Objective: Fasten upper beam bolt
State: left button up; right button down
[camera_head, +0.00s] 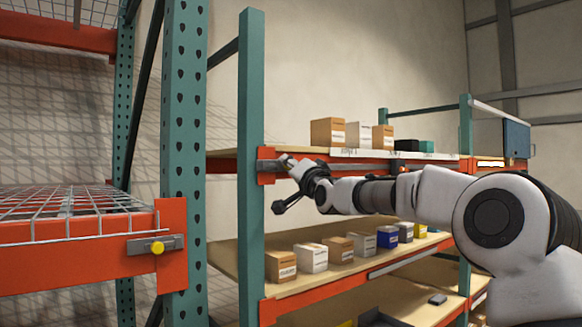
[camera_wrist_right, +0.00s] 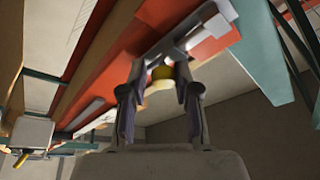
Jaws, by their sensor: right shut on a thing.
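The upper orange beam (camera_head: 375,163) meets the teal upright (camera_head: 251,95) of the middle rack. A grey metal bracket (camera_head: 268,166) sits at that joint. My right gripper (camera_head: 287,161) reaches it from the right. In the right wrist view the yellow bolt (camera_wrist_right: 161,73) lies between the fingers of my right gripper (camera_wrist_right: 160,88), in front of the grey bracket (camera_wrist_right: 180,45). The fingers are shut on the bolt. In the head view the gripper hides this bolt. My left gripper is out of view.
The left rack has an orange beam (camera_head: 70,255) with its own yellow bolt (camera_head: 157,248) in a grey bracket. Cartons (camera_head: 328,131) stand on the upper shelf, close above my right arm. Several boxes (camera_head: 312,257) line the shelf below it.

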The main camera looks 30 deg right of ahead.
jog(key=shift+s+a+b, duration=0.1)
jog(key=shift+a+b, duration=0.3)
jog(key=shift+a+r, duration=0.15)
jog(key=shift+a, duration=0.3)
jog(key=c, duration=1)
grip_release()
jog(key=shift+a, duration=0.4)
jog(key=shift+d, duration=0.2)
